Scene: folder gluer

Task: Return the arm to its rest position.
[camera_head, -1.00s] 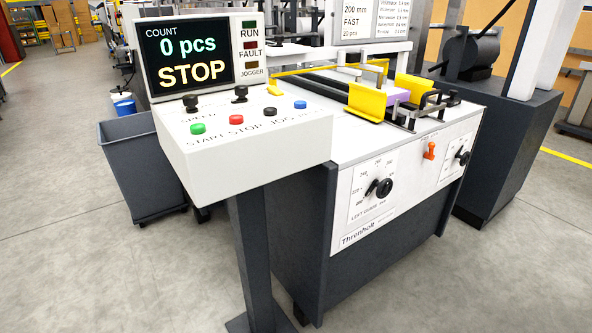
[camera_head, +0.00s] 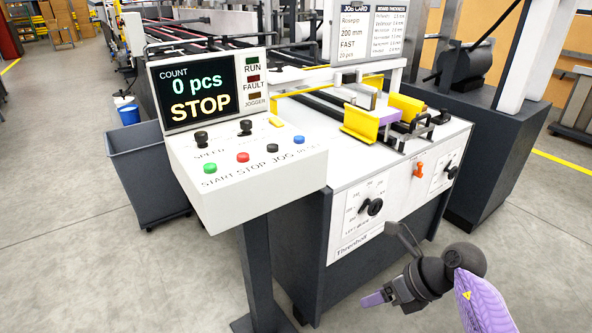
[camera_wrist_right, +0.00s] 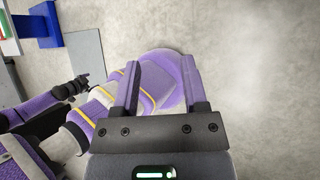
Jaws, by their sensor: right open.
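My right gripper (camera_head: 376,298) is at the lower right of the head view, in front of and below the machine's front panel, apart from it. The right wrist view shows its two fingers (camera_wrist_right: 162,80) spread, with nothing held between them. Behind the fingers are purple and grey parts of my own body and the floor. A dark hand-like end (camera_wrist_right: 76,86) of a purple arm, seemingly my left gripper, shows at the left of the wrist view, too small to read its jaws. My left arm is not in the head view.
The control box (camera_head: 255,185) has a screen reading 0 pcs and STOP. The gluer's front panel (camera_head: 350,220) carries black knobs and an orange lever (camera_head: 418,170). A grey bin (camera_head: 150,175) stands at left. The floor (camera_head: 520,250) at lower right is clear.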

